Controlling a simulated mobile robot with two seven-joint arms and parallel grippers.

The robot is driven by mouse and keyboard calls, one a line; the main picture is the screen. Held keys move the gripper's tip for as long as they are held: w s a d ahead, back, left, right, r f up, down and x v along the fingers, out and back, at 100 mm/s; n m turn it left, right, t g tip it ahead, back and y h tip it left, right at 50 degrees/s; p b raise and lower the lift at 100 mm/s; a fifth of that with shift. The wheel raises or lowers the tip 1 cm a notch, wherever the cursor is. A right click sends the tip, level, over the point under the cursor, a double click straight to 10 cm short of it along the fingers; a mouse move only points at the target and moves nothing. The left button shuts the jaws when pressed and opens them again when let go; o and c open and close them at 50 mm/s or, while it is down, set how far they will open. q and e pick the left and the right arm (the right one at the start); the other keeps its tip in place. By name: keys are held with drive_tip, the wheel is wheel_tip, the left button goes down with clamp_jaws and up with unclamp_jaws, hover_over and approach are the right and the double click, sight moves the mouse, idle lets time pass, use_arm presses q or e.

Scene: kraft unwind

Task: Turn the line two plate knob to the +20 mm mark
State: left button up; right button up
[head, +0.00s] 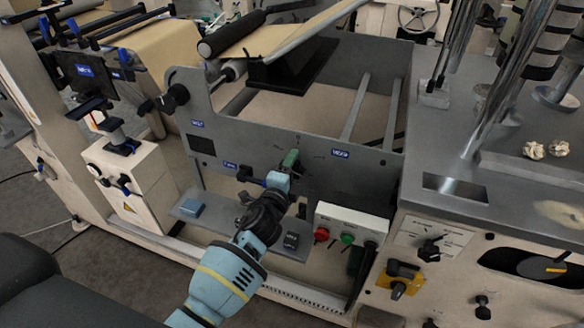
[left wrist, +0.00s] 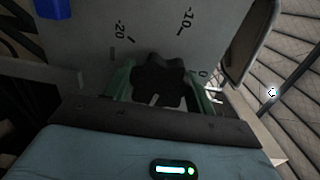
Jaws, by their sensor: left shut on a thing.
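The dark lobed knob (left wrist: 160,78) sits on a grey plate (left wrist: 90,40) in the left wrist view. The printed marks -20, -10 and 0 show around it; a +20 mark is not visible there. A small pale line shows on the knob, but I cannot tell which mark it points to. My left gripper (left wrist: 163,84) has its green fingers on both sides of the knob and is shut on it. In the head view my left gripper (head: 290,161) reaches the front of the grey machine plate (head: 365,177), and its fingers hide the knob. My right gripper is not in view.
A control box (head: 346,234) with red and green buttons stands just right of my left gripper. A white cabinet (head: 135,195) stands at left.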

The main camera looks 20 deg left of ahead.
use_arm(q)
drive_tip(key=m, duration=0.5)
drive_tip(key=shift+m, duration=0.3)
drive_tip(key=m, duration=0.2)
drive_tip(key=shift+a+m+p, duration=0.1)
drive_tip(key=shift+m+p, duration=0.3)
drive_tip(key=shift+m, duration=0.6)
drive_tip(key=o, duration=1)
drive_tip(key=shift+s, duration=0.1)
